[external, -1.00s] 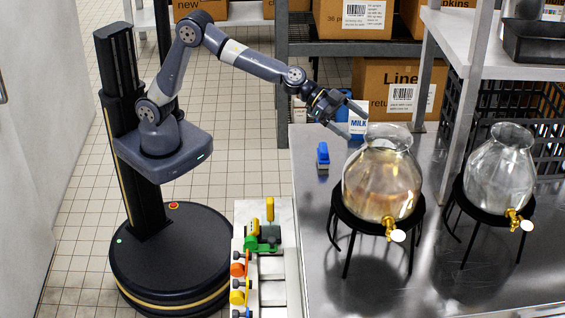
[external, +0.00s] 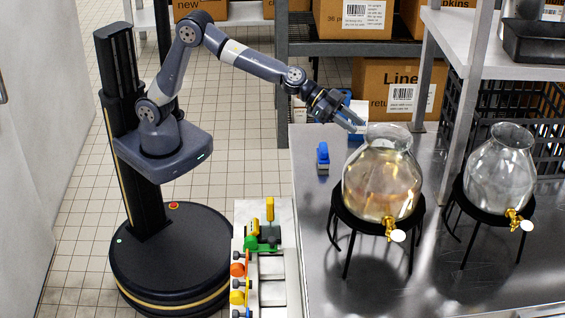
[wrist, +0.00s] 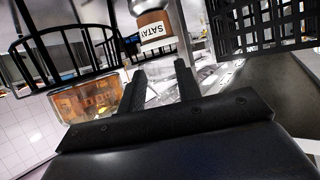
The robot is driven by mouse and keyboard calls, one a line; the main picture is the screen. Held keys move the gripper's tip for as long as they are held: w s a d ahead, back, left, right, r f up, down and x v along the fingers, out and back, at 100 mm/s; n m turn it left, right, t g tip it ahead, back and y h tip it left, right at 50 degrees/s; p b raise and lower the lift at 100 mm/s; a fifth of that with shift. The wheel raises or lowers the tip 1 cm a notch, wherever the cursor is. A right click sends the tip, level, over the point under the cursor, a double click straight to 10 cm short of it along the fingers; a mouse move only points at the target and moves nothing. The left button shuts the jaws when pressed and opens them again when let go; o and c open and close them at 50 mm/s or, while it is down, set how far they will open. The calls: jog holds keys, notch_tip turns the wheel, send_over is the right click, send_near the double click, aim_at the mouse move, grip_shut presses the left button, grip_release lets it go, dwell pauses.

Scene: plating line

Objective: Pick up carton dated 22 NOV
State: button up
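A blue-and-white carton (external: 358,106) shows partly behind my gripper (external: 352,119) in the external view, at the back left of the steel counter. My gripper covers much of it, and no date can be read. In the wrist view my gripper (wrist: 161,86) has its two dark fingers apart, with no carton seen held between them. In the external view the fingers point right and down, just behind and left of the large glass dispenser. I cannot tell whether they touch the carton. No carton is clearly recognisable in the wrist view.
Two glass dispensers, a filled one (external: 382,185) and a clear one (external: 496,168), stand on black stands on the counter (external: 440,285). A small blue object (external: 322,156) lies left of them. A jar with a label (wrist: 153,30) shows in the wrist view. Cardboard boxes (external: 380,75) stand behind.

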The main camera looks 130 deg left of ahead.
jog(key=shift+r, duration=0.1)
notch_tip(320, 180, up, 5)
jog(key=s+a+n+y+p, duration=0.2)
jog(key=s+a+n+y, duration=0.3)
jog(key=s+a+y, duration=0.7)
jog(key=h, duration=0.3)
send_near(365, 103)
jog(key=shift+n+t, duration=0.3)
jog(key=p+x, duration=0.3)
jog(key=x, duration=0.7)
jog(key=shift+s+a+f, duration=0.1)
jog(key=shift+a+f, duration=0.05)
jog(key=shift+f, duration=0.1)
jog(key=shift+c, duration=0.2)
